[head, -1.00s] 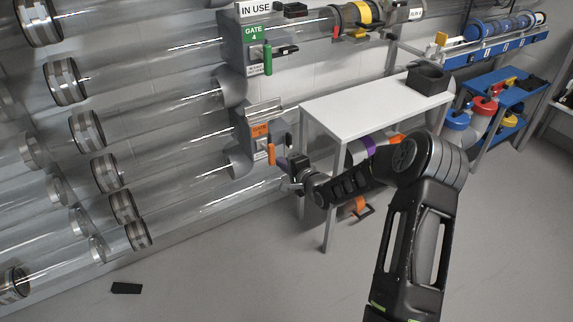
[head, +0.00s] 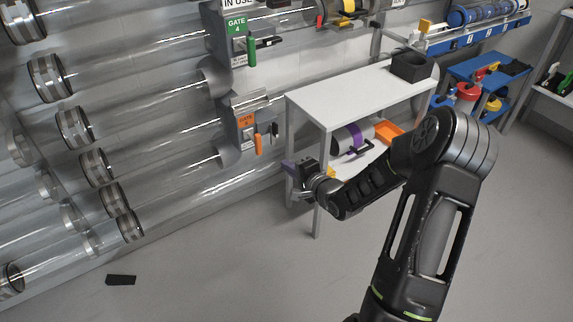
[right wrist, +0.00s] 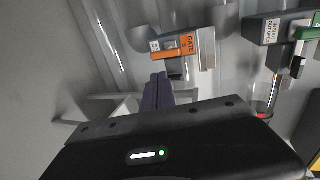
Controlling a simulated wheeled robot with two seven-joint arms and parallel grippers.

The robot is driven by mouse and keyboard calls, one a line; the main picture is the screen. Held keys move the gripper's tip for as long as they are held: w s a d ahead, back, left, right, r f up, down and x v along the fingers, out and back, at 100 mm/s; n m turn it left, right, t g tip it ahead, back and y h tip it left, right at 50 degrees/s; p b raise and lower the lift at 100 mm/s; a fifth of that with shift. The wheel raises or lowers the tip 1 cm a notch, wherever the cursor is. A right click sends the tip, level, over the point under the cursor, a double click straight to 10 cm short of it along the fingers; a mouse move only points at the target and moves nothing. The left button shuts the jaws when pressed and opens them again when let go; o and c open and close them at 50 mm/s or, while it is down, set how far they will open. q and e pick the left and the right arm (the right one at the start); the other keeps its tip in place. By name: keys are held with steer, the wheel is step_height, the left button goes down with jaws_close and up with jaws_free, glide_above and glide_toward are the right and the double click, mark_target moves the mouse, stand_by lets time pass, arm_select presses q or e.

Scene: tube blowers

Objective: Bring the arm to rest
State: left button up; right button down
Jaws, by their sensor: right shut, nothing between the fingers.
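My right arm (head: 425,200) reaches in from the bottom right of the head view, bent at the elbow. Its gripper (head: 289,168) is in front of the white table's left legs, to the right of the orange-labelled gate (head: 245,130). In the right wrist view its dark purple fingers (right wrist: 158,92) are together and empty, with the orange gate label (right wrist: 175,48) beyond them. The gripper looks apart from the gate's orange handle (head: 259,145). My left gripper is not in view.
The white table (head: 350,92) bears a black bin (head: 409,66). Clear tubes fill the left wall. A black flat piece (head: 121,280) lies on the otherwise open floor.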

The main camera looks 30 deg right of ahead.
stand_by(0.4)
steer(key=s+a+f+n+g, duration=0.3)
steer(key=s+a+f+n, duration=0.1)
steer(key=f, duration=0.3)
steer(key=s+a+f+n+g, duration=0.2)
steer(key=s+a+f+n, duration=0.2)
steer(key=f, duration=0.3)
steer(key=s+a+f+n+g+y, duration=0.2)
steer(key=s+a+f+n+g, duration=0.25)
steer(key=s+a, duration=0.75)
steer(key=s+a+f+n+g+y, duration=0.2)
steer(key=s+a+f+n+g, duration=0.3)
steer(key=s+a, duration=0.6)
steer(key=a+r+p, duration=0.1)
steer(key=r+p, duration=0.9)
steer(key=w+a+r+m+p, duration=0.1)
steer(key=a+r+p, duration=0.1)
steer(key=r+p, duration=0.8)
steer(key=shift+w+a+t, duration=0.15)
steer(key=shift+w+t, duration=0.15)
steer(key=shift+t, duration=0.15)
steer(key=shift+f, duration=0.1)
